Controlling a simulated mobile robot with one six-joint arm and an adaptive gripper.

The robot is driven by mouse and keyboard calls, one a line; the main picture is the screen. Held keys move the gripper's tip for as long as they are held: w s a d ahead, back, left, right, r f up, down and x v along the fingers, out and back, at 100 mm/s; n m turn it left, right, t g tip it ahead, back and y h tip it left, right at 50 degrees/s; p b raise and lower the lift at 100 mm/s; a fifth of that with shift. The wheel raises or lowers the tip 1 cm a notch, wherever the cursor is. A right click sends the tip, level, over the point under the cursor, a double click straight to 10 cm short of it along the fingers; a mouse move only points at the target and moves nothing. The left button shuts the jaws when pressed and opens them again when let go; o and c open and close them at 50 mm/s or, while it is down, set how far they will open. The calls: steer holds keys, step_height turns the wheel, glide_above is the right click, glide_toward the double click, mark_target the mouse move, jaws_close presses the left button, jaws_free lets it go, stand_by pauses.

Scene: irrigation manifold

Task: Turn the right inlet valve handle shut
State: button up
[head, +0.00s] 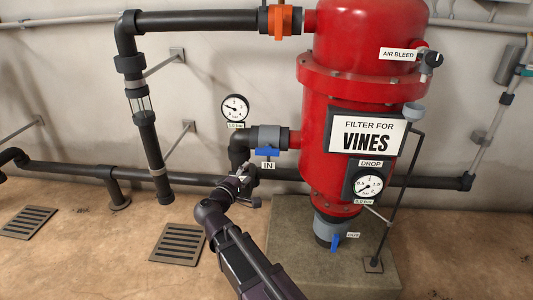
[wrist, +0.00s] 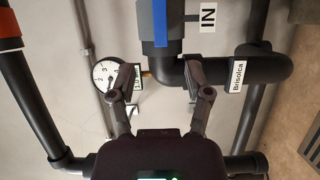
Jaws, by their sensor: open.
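The inlet valve is a grey body (head: 268,138) with a blue handle (head: 267,152) above an "IN" label (head: 267,165), left of the red filter tank (head: 340,100) marked "VINES". The handle lies in line with the pipe. In the wrist view the blue handle (wrist: 160,22) is at the top, on the grey valve body (wrist: 145,22), beside the "IN" label (wrist: 208,17). My gripper (head: 243,172) is just below and left of the handle in the head view. In the wrist view my gripper (wrist: 155,78) is open and empty, its fingers apart, with the handle beyond the fingertips.
A black elbow pipe (wrist: 262,68) labelled "Brisolca" and a pressure gauge (wrist: 106,74) lie close to my fingers. An orange-handled valve (head: 280,20) is above. Another blue handle (head: 336,242) is under the tank. A plinth (head: 290,250) stands below.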

mark_target(266, 154)
steer(key=x, duration=1.3)
steer(key=shift+w+d, duration=0.2)
steer(key=shift+w, duration=0.15)
jaws_close()
